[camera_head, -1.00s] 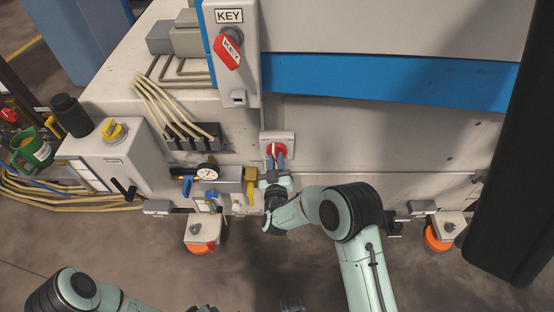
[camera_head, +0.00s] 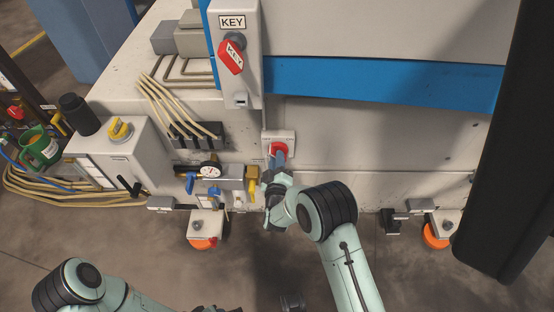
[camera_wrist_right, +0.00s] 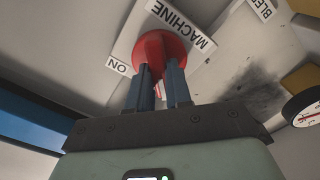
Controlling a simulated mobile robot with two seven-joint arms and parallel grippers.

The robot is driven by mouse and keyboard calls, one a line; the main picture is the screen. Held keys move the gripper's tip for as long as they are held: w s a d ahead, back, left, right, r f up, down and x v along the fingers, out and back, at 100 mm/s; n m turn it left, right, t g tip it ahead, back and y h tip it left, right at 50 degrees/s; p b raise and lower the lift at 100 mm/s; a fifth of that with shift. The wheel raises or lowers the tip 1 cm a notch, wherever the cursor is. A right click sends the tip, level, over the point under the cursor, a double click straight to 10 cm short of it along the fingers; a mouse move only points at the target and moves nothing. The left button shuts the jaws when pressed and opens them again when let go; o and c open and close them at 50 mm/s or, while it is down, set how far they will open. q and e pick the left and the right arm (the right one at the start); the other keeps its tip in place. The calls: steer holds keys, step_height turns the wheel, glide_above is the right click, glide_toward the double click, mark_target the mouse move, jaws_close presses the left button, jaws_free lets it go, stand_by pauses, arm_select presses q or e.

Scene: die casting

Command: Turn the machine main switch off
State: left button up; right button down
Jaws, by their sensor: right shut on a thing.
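The machine main switch is a red rotary knob (camera_head: 279,149) on a pale square plate (camera_head: 291,136), low on the machine's front. In the right wrist view the red knob (camera_wrist_right: 161,50) sits beside a "MACHINE" label and an "ON" label. My right gripper (camera_head: 280,160) is at the switch, shut on the knob's grip. In the right wrist view its two blue-grey fingers (camera_wrist_right: 159,80) stand on either side of the grip, which they partly hide. My left arm shows at the bottom left; I cannot make out its gripper.
A red key switch (camera_head: 231,57) is above on a white box. A pressure gauge (camera_head: 209,171) and yellow valve handle (camera_head: 252,183) are close left of my right gripper. A yellow knob (camera_head: 120,130) tops a box farther left. A dark panel (camera_head: 510,150) blocks the right side.

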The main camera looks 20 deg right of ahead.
steer(key=c, duration=1)
jaws_free()
steer(key=shift+c, duration=0.2)
arm_select(q)
steer(key=s+r+p, duration=0.1)
steer(key=s+d+r, duration=0.1)
steer(key=shift+s+d+g+p, duration=0.15)
steer(key=shift+s+g+p, duration=0.2)
steer(key=shift+g+p, duration=0.05)
arm_select(e)
steer(key=v, duration=1.3)
steer(key=shift+s, duration=0.25)
